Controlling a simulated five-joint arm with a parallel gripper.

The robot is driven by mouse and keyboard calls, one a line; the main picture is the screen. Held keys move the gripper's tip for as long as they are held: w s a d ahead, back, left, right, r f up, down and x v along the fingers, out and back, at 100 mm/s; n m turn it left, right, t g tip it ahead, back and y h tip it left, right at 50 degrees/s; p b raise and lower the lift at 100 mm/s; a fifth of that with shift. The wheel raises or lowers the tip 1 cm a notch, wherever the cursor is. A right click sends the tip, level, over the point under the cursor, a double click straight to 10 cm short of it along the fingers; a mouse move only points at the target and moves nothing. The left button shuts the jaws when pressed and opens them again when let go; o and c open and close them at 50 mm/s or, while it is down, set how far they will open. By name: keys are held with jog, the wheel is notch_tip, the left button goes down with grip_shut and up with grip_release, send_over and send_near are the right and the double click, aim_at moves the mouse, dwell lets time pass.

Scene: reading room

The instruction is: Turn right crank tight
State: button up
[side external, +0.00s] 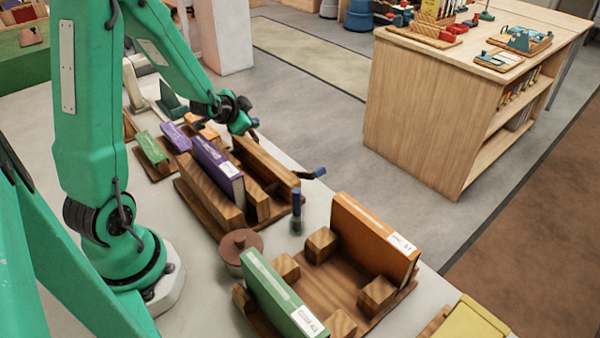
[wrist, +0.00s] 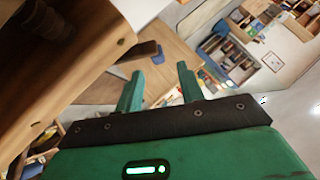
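A wooden press (side external: 268,160) stands on the bench with a purple book (side external: 217,170) in it. Two small blue-handled cranks are at its near end: one lies sideways with a blue tip (side external: 314,173), the other has an upright blue grip (side external: 297,203). I cannot tell from the frames which is the right crank. My gripper (side external: 254,129) is above the far part of the press, away from both cranks. In the wrist view my gripper (wrist: 158,76) has its two green fingers apart with nothing between them. Wood (wrist: 80,65) fills the upper left there, with a dark block beside it.
A wooden cradle (side external: 325,285) holding an orange book (side external: 372,240) and a green book (side external: 282,295) stands nearer the camera. A round brown-lidded pot (side external: 240,248) sits between it and the press. More books stand behind. A wooden cabinet (side external: 430,110) is across the floor.

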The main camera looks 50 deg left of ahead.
aim_at(256, 119)
jog(key=shift+x, duration=1.9)
grip_shut()
